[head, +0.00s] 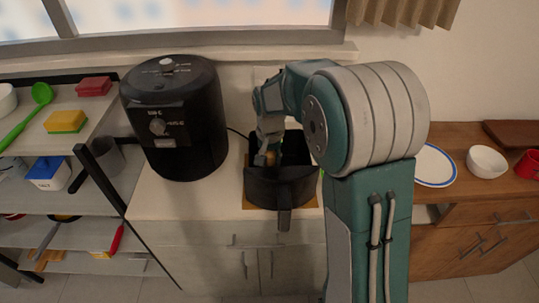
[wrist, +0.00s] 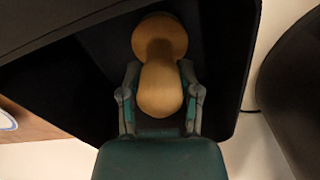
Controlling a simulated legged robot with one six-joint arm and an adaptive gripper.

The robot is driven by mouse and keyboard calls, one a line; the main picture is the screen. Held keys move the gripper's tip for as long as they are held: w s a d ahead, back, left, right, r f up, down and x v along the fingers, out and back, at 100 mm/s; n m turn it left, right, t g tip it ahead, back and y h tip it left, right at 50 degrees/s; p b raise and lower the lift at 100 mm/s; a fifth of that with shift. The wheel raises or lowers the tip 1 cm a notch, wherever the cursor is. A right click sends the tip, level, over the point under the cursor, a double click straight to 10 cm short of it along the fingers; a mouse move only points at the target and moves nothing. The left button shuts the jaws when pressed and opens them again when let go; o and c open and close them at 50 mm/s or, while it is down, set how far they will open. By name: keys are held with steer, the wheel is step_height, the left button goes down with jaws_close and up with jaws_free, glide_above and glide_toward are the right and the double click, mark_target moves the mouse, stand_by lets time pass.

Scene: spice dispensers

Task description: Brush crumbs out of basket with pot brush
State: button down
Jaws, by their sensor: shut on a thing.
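The black basket (head: 285,190) with a handle pointing toward me stands on a brown board on the counter, in the middle of the head view. Its dark inside fills much of the wrist view (wrist: 215,55). My gripper (head: 268,150) reaches down into the basket. In the wrist view, my gripper (wrist: 160,100) is shut on the pot brush (wrist: 160,85), a rounded pale wooden piece between the two fingers. In the head view only a small tan bit of the brush shows below the fingers. Its bristles are hidden, and I cannot make out any crumbs.
A black air fryer (head: 178,120) stands on the counter left of the basket. A shelf rack (head: 60,205) with sponges and utensils is at the far left. A plate (head: 436,166), a white bowl (head: 487,161) and a red mug (head: 528,164) sit on the wooden cabinet at right.

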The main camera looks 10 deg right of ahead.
steer(key=shift+s+f, duration=0.15)
steer(key=shift+s, duration=0.4)
steer(key=shift+s+d+r, duration=0.1)
steer(key=shift+s+d, duration=0.1)
steer(key=shift+d, duration=0.95)
steer(key=shift+s+d+r, duration=0.1)
steer(key=shift+s+d, duration=0.05)
steer(key=shift+d, duration=1)
steer(key=shift+w+d, duration=0.2)
steer(key=shift+w, duration=1)
steer(key=shift+w+d, duration=0.2)
steer(key=shift+w, duration=1)
steer(key=shift+w+a, duration=0.2)
steer(key=shift+a, duration=1)
steer(key=shift+w+a, duration=0.2)
steer(key=shift+a, duration=1)
steer(key=shift+s+a+f, duration=0.1)
steer(key=shift+s+a, duration=0.1)
steer(key=shift+s, duration=1.05)
steer(key=shift+s+a, duration=0.15)
steer(key=shift+s, duration=1.05)
steer(key=shift+s+d, duration=0.15)
steer(key=shift+d, duration=1.05)
steer(key=shift+w+d, duration=0.2)
steer(key=shift+w, duration=1.05)
